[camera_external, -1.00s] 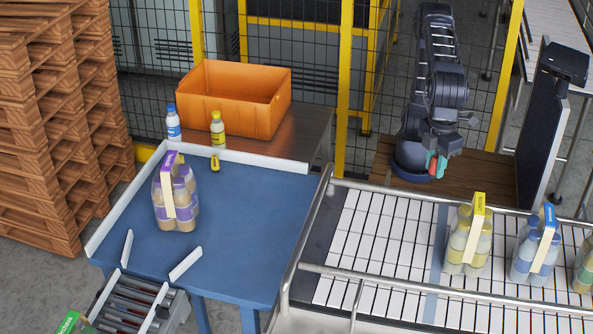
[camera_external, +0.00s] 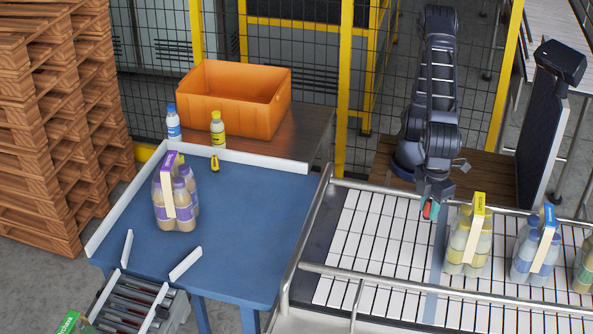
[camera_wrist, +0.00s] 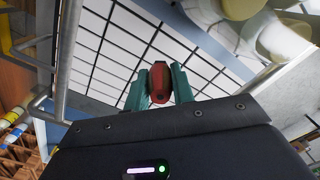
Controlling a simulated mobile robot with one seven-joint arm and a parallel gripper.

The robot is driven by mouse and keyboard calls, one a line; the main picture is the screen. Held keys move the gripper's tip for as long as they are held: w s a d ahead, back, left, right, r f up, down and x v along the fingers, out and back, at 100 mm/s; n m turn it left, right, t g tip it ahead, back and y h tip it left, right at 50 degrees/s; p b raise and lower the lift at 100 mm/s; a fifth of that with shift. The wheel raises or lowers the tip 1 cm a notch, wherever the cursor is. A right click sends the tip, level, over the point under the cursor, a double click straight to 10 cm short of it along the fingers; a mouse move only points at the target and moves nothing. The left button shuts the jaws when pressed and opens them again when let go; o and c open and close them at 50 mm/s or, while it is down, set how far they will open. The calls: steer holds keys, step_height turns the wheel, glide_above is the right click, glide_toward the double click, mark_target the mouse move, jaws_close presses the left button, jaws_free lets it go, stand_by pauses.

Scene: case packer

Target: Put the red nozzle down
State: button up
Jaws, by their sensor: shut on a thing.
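The red nozzle (camera_wrist: 159,82) is held between the two teal fingers of my gripper (camera_wrist: 158,88) in the wrist view. In the external view the red nozzle (camera_external: 427,209) shows at the tip of my gripper (camera_external: 431,208), above the white-tiled conveyor near its far rail. My gripper is shut on it. It is just left of the yellow-labelled bottle pack. The gap between the nozzle and the conveyor surface cannot be judged exactly.
A yellow-labelled bottle pack (camera_external: 467,243) and a blue-labelled pack (camera_external: 534,248) stand on the conveyor (camera_external: 375,245), whose left part is clear. A metal rail (camera_external: 400,283) runs along its front. A purple-labelled pack (camera_external: 175,198) stands on the blue table (camera_external: 240,225). An orange bin (camera_external: 228,105) stands behind.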

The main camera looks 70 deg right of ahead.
mark_target(419, 246)
step_height(419, 246, down, 11)
steer(key=shift+f, duration=0.1)
stand_by(0.5)
steer(key=shift+f, duration=0.15)
steer(key=o, duration=1)
step_height(419, 246, up, 12)
steer(key=shift+r, duration=0.15)
